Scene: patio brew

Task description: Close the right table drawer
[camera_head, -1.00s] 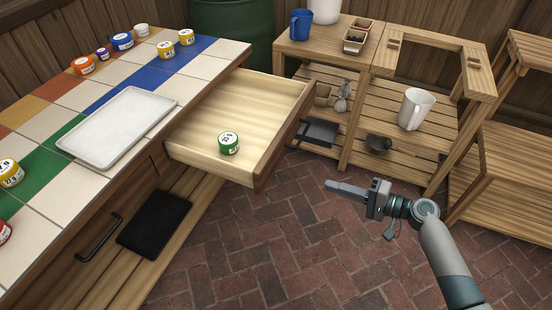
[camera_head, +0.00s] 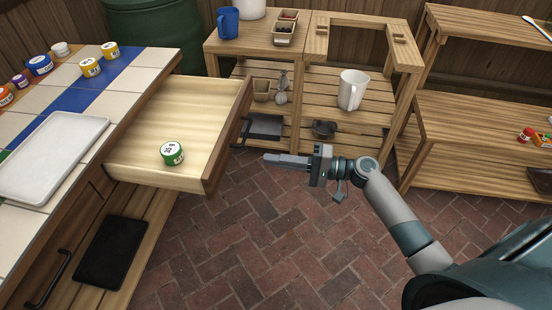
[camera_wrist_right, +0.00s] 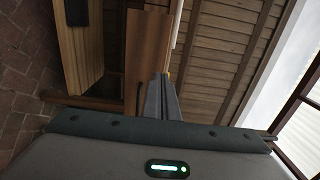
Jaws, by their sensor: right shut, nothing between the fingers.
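The right table drawer (camera_head: 160,187) stands pulled out from the tiled table (camera_head: 105,104), its wooden front (camera_head: 228,145) facing right. A green-lidded jar (camera_head: 171,153) sits inside it. My right gripper (camera_head: 268,158) is shut and empty, to the right of the drawer front and apart from it, its fingers pointing left toward it. In the right wrist view the shut fingers (camera_wrist_right: 162,98) point at a wooden panel (camera_wrist_right: 148,45) with a dark handle, which looks like the drawer front. My left gripper is not in view.
A white tray (camera_head: 50,155) and several small jars stand on the tabletop. A wooden shelf unit (camera_head: 300,90) with a blue mug (camera_head: 228,22) and a white mug (camera_head: 352,90) stands behind. A black slab (camera_head: 110,252) lies on the table's lower shelf. Brick floor is clear below the gripper.

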